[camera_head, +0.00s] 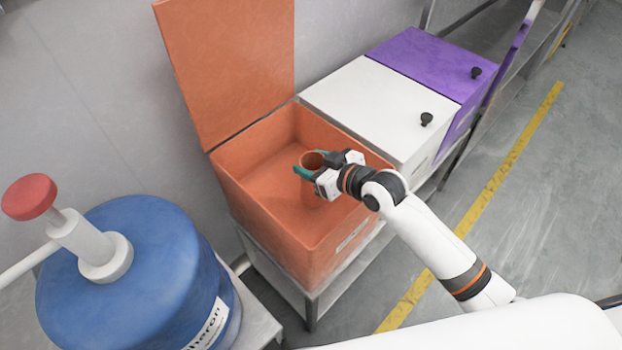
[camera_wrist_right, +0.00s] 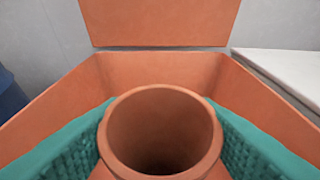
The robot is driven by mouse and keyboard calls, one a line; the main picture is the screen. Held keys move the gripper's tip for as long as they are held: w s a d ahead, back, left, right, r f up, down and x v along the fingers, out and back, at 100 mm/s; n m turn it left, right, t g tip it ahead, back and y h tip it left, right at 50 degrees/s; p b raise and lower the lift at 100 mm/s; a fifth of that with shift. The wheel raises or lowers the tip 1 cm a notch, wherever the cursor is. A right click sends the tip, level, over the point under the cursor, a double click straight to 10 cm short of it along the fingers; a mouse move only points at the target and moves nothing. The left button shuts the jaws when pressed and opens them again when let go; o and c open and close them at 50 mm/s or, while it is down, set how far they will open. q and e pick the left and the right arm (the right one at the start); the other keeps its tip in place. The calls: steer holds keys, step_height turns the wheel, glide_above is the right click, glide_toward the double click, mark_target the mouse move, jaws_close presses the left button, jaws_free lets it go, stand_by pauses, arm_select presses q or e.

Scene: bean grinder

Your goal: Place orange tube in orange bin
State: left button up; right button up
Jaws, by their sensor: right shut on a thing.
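The orange bin (camera_head: 262,228) stands in the middle of the head view with its lid (camera_head: 230,60) raised at the back. My right gripper (camera_head: 306,172) is over the bin's opening, with its green fingers shut around the orange tube (camera_head: 313,161). The tube is upright with its open top facing up. In the right wrist view the tube (camera_wrist_right: 160,132) sits between both green finger pads, with the bin's walls (camera_wrist_right: 275,98) around it. The tube's lower end is partly hidden, so I cannot tell whether it touches the bin floor. My left gripper is not in view.
A closed white bin (camera_head: 370,105) and a closed purple bin (camera_head: 430,65) stand to the right of the orange bin. A blue grinder (camera_head: 140,270) with a red knob (camera_head: 29,196) stands at the left. A grey wall is behind the bins. The floor at the right is clear, with a yellow line.

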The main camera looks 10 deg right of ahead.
steer(key=shift+f, duration=2.05)
steer(key=shift+f+b, duration=0.1)
steer(key=shift+b, duration=0.2)
steer(key=o, duration=1.3)
steer(key=shift+o, duration=0.2)
steer(key=v, duration=1.2)
steer(key=shift+p, duration=0.3)
